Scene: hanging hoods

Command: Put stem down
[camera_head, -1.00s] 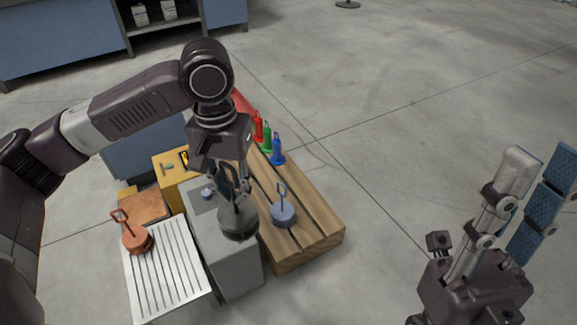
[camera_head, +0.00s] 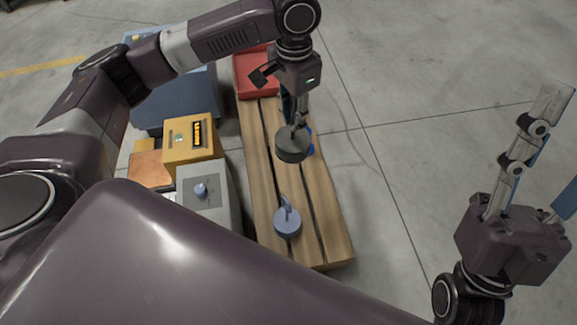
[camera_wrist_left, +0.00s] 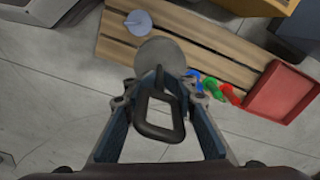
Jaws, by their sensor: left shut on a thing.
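My left gripper (camera_head: 296,122) is shut on the dark grey stem (camera_head: 292,148), which has a round disc base and a loop handle. The stem hangs above the far right part of the wooden slatted platform (camera_head: 322,215). In the left wrist view the stem's loop handle (camera_wrist_left: 158,134) shows between the fingers (camera_wrist_left: 160,92), with its disc beyond. A blue-grey disc stem (camera_head: 288,222) stands on the platform's near end. It also shows in the left wrist view (camera_wrist_left: 138,22). My right gripper (camera_head: 545,165) is open and empty at the far right.
Blue (camera_wrist_left: 193,76), green (camera_wrist_left: 213,88) and red (camera_wrist_left: 232,95) pieces stand along the platform's edge, near a red tray (camera_wrist_left: 283,90). A yellow box (camera_head: 187,150) and grey box (camera_head: 205,192) are left of the platform. Middle slats look clear.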

